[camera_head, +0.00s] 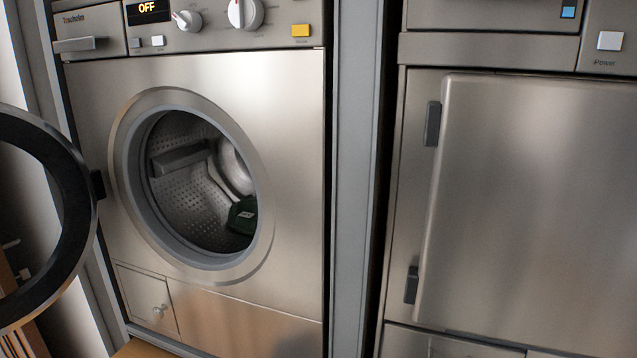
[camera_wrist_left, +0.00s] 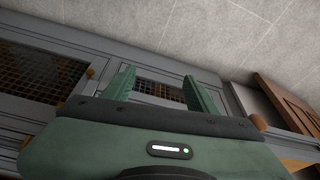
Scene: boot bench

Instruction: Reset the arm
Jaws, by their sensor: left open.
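My left gripper (camera_wrist_left: 160,88) shows in the left wrist view as a green body with two green fingers. The fingers are spread apart and nothing is between them. It points toward grey cabinet fronts with mesh panels, apart from them as far as I can tell. Neither gripper shows in the head view. There, a steel washing machine (camera_head: 286,150) stands with its round door (camera_head: 82,200) swung open to the left. Inside the drum (camera_head: 185,205) are white items (camera_head: 234,165) and a dark green item (camera_head: 242,215). The machine's display (camera_head: 147,8) reads OFF.
A second steel appliance (camera_head: 530,210) with a shut door stands at the right, past a grey upright panel (camera_head: 350,180). In the left wrist view, mesh-fronted cabinets (camera_wrist_left: 45,72), a brown wooden panel (camera_wrist_left: 285,105) and a pale tiled surface (camera_wrist_left: 215,30) show.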

